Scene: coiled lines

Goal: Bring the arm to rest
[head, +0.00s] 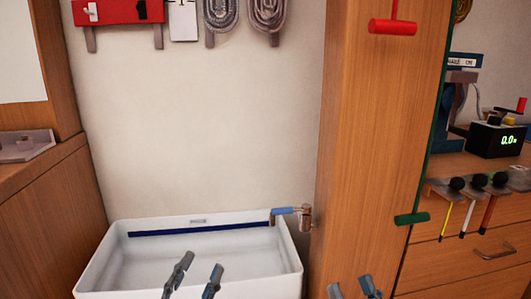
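My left gripper (197,272) shows at the bottom of the head view, in front of or over the white basin (107,262). Its two grey fingers are apart with nothing between them. My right gripper (350,280) shows at the bottom edge, in front of the wooden post (370,150). Only its fingertips show; they are apart and nothing is seen between them. The rest of both arms is out of frame.
A tap with a blue lever (284,210) sits at the basin's right rim. Coiled lines (268,12) hang on the wall above. A red handle (392,27) and a green handle (412,218) hang by the post. Drawers (460,255) stand at right.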

